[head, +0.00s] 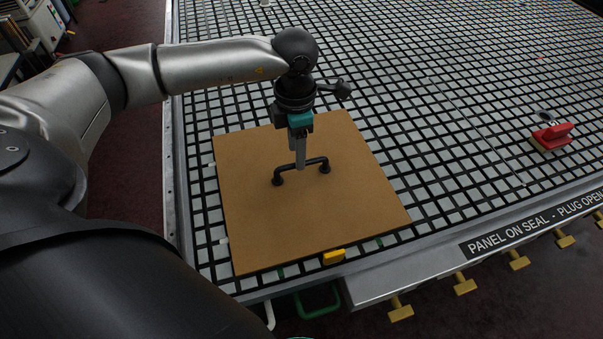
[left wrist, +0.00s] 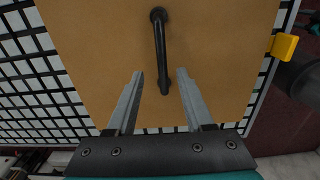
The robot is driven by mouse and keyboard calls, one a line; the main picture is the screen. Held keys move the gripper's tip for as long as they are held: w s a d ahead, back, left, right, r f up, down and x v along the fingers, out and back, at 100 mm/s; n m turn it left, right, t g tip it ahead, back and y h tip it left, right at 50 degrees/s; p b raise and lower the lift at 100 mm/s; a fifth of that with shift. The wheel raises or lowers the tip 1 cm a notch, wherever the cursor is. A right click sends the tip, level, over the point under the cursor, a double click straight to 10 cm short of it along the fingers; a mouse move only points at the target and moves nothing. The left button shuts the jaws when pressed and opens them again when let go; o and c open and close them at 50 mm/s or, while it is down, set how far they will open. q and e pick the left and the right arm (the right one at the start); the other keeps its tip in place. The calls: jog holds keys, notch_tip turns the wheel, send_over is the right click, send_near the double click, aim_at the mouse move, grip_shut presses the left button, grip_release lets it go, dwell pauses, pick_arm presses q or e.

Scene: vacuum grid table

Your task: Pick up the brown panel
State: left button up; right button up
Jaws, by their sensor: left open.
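The brown panel (head: 330,218) lies flat on the grid table, near its front left corner. A black bar handle (head: 318,160) with two feet stands on the middle of the panel. My left gripper (head: 300,167) points down over the handle. In the left wrist view, the open left gripper (left wrist: 160,73) has its two fingers on either side of the black handle (left wrist: 161,55), with gaps to it. I cannot tell how far down the fingertips reach. The brown panel (left wrist: 100,60) fills most of the left wrist view. My right gripper is not in view.
The grid table (head: 430,110) spreads wide to the back and right and is mostly clear. A yellow block (head: 334,257) sits at the panel's front edge. Yellow knobs (head: 466,284) and a green handle (head: 317,302) show along the front edge.

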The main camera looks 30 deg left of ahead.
pick_arm(q)
jog(key=f, duration=0.2)
jog(key=d+f, duration=0.1)
jog(key=f, duration=0.1)
jog(key=shift+w, duration=0.25)
jog(key=shift+f, duration=0.4)
grip_shut()
jog(key=shift+r, duration=0.1)
jog(key=shift+w, duration=0.1)
dwell(0.6)
